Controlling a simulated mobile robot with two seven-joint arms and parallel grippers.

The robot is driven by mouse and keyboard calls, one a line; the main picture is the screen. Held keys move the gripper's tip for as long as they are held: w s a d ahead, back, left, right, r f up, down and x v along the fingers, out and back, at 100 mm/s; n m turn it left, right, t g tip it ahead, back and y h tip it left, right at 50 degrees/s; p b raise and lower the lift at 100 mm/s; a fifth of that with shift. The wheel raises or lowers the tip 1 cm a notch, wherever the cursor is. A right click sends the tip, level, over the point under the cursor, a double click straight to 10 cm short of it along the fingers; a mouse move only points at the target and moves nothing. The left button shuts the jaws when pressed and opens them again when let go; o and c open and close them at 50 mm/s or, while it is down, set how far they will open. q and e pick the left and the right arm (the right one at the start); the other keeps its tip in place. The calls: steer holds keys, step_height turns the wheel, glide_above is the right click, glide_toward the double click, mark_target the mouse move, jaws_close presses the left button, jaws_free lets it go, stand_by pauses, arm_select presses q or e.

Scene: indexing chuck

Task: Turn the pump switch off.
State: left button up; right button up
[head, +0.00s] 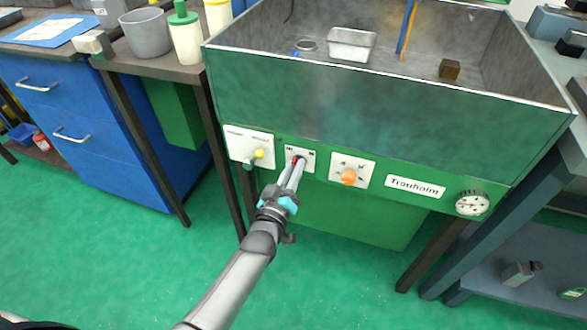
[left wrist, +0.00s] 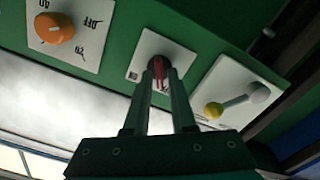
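A red rotary switch (head: 295,160) sits on a small white plate in the middle of the green front panel; its labels are too small to read. My left gripper (head: 299,164) reaches up to it from below. In the left wrist view, the red switch (left wrist: 158,72) fills the narrow gap between the fingertips (left wrist: 161,76), and the gripper looks shut on it. The fingers partly hide the switch. My right gripper is not in view.
An orange knob (head: 348,177) with an OFF mark is on the right. A lever with a yellow ball (head: 259,153) is on a white plate (head: 238,140) at left. A gauge (head: 472,203) is at far right. The metal basin (head: 380,110) stands above.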

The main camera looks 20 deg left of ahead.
arm_select(q)
steer(key=shift+o, duration=1.1)
steer(key=s+p, duration=0.4)
steer(key=s, duration=1.1)
steer(key=shift+s+a+p, duration=0.15)
steer(key=shift+a+p, duration=0.1)
steer(key=shift+p, duration=0.15)
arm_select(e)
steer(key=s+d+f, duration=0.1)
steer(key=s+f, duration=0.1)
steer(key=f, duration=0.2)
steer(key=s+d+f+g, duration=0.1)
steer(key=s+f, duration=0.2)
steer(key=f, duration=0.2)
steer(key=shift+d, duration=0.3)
